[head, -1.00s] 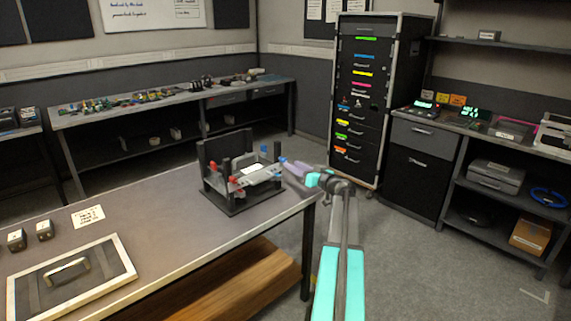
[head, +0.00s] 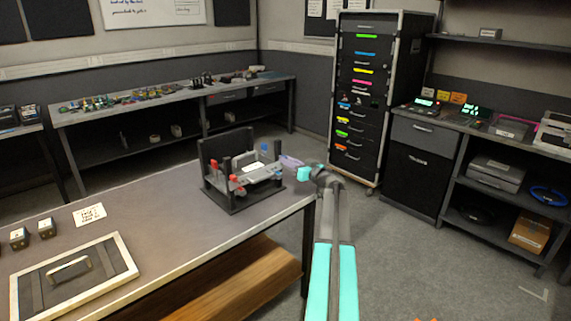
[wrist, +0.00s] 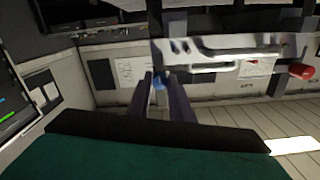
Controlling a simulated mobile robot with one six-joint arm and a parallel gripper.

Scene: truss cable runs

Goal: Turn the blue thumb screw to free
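The dark fixture (head: 232,202) stands on the near table, with uprights, a pale metal bracket and red and blue knobs. Another blue knob (head: 264,148) stands at the back of the fixture. A red knob (wrist: 302,71) is at the right in the wrist view.
The near table (head: 150,215) carries a framed panel with a handle (head: 70,272), small dark blocks (head: 45,228) and a paper note (head: 89,214). A tall rack (head: 362,100) stands behind. The floor right of the table is clear.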

